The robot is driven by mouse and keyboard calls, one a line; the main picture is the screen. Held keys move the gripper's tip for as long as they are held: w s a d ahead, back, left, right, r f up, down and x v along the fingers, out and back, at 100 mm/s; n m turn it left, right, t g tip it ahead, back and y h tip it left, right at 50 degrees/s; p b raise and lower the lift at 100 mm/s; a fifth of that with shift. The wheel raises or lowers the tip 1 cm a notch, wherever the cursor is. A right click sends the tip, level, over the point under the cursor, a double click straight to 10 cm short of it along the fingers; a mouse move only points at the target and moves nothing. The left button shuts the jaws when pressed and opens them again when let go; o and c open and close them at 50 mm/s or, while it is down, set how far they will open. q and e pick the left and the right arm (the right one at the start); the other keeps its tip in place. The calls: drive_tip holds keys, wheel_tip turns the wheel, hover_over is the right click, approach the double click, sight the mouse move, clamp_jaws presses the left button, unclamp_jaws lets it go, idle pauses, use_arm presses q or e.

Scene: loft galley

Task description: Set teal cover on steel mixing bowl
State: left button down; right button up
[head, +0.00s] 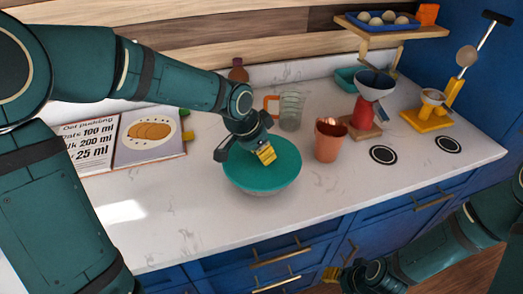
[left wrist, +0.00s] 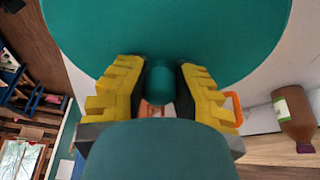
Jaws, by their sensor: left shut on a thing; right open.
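The teal cover (head: 268,172) lies flat over the steel mixing bowl (head: 258,191) on the counter; only the lower side of the bowl shows below it. I cannot tell whether the cover rests on the rim or hangs just above it. My left gripper (head: 262,153) is above the cover. In the left wrist view its yellow fingers (left wrist: 161,92) stand on both sides of the knob of the teal cover (left wrist: 165,30), shut on it. My right gripper (head: 338,275) is open and low, in front of the blue cabinets, away from the bowl.
A terracotta cup (head: 330,140) stands right of the bowl, with a glass measuring jug (head: 290,110) behind. A recipe book (head: 125,142) is at left. A red kitchen scale (head: 364,110) and a yellow stand (head: 430,115) are further right. The counter's front left is clear.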

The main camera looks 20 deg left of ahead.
idle(0.5)
use_arm(q)
drive_tip(key=shift+c, duration=1.1)
unclamp_jaws()
drive_tip(key=shift+r+p, duration=2.65)
drive_tip(key=shift+r, duration=0.8)
